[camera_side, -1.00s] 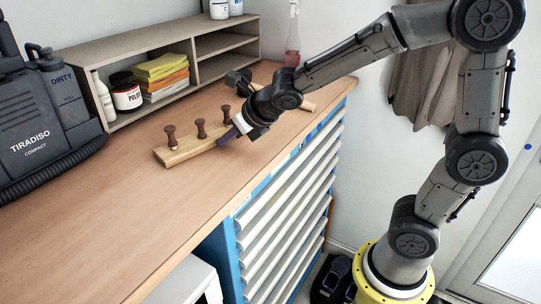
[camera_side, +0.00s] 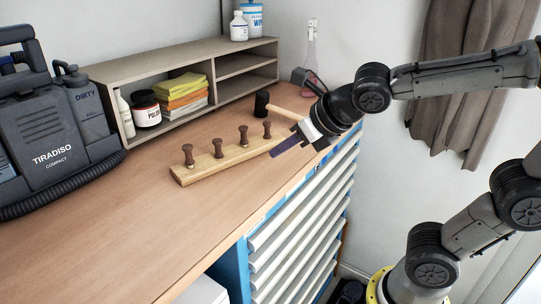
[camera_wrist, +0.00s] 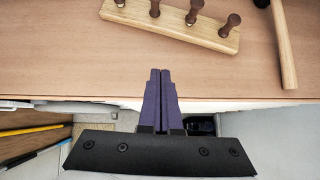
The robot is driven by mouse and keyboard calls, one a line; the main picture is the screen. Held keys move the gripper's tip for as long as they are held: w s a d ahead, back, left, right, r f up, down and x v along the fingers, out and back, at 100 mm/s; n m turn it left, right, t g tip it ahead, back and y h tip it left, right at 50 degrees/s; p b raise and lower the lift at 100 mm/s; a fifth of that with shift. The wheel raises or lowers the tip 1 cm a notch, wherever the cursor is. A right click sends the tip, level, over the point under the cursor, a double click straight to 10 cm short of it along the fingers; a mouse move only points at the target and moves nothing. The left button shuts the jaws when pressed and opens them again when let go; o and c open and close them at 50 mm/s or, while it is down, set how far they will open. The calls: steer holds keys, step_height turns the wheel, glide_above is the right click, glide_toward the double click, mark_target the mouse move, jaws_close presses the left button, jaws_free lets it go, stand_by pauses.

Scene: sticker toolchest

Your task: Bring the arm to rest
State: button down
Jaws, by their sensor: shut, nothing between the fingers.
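My gripper (camera_side: 287,145) has purple fingers that are shut with nothing between them. In the side view it hangs above the front edge of the workbench (camera_side: 110,235), to the right of a wooden rack. In the wrist view the shut fingers (camera_wrist: 161,75) point at the bench edge and are apart from the rack. The rack (camera_side: 222,160) is a light wooden block with several brown stamp-like handles standing upright in it. The rest of my arm reaches in from the right.
A hammer (camera_side: 285,113) lies on the bench behind my gripper. A black TIRADISO machine (camera_side: 50,135) is at left. Blue-sided drawers (camera_side: 300,220) lie below. The front left benchtop is clear.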

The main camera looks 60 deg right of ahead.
steer(key=s+d+f+m+g, duration=0.1)
steer(key=s+m, duration=0.6)
steer(key=m, duration=1)
steer(key=s+d+f+m+g, duration=0.1)
steer(key=s+f+m, duration=0.3)
steer(key=m, duration=1.4)
steer(key=s+g, duration=0.1)
steer(key=s, duration=0.3)
steer(key=shift+f+y, duration=0.2)
steer(key=shift+y, duration=0.1)
